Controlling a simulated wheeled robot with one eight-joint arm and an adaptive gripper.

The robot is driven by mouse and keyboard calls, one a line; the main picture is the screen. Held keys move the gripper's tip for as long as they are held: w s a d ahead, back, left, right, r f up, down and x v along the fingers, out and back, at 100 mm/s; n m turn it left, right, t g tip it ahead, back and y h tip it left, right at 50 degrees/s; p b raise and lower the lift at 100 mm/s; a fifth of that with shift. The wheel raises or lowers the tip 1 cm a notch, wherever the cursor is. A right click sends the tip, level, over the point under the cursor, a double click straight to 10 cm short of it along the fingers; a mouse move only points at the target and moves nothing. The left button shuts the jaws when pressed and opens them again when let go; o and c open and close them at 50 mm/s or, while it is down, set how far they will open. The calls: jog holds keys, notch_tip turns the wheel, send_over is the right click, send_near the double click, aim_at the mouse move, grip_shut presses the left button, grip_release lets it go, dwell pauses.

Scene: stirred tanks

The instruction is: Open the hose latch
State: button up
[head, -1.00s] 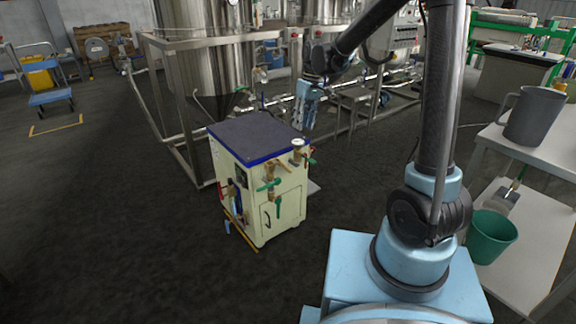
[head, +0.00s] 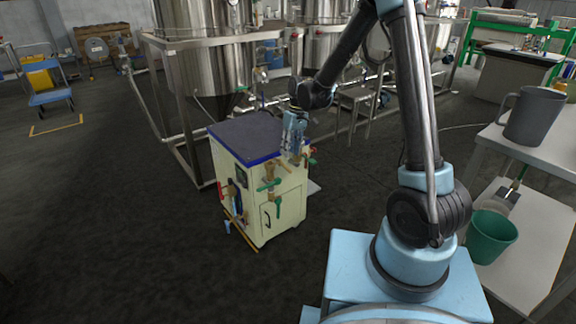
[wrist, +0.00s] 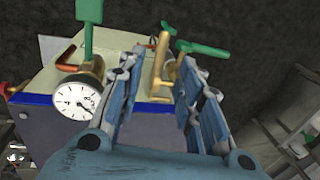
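The cream cabinet (head: 262,190) with a dark, blue-edged top stands on the floor; brass fittings and green-handled valves (head: 268,184) are on its front. I cannot tell which part is the hose latch. A brass fitting (wrist: 160,58) with a green lever (wrist: 201,48) shows between and beyond the fingertips; contact is unclear. The round gauge (wrist: 76,101) is left of the fingers.
Another green handle (wrist: 88,12) rises beside the gauge. Steel tanks (head: 200,50) and a pipe frame (head: 186,110) stand behind the cabinet. A white table with a grey jug (head: 535,116) and a green bucket (head: 491,238) are at right. Floor left of the cabinet is clear.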

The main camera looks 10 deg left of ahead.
jog(key=shift+s+a+f, duration=0.15)
jog(key=shift+s+f, duration=0.05)
jog(key=shift+f, duration=0.95)
jog(key=shift+s+a+f, duration=0.15)
jog(key=shift+f, duration=1)
jog(key=shift+s+a+f, duration=0.15)
jog(key=shift+s+f, duration=0.05)
jog(key=shift+f, duration=0.95)
grip_shut()
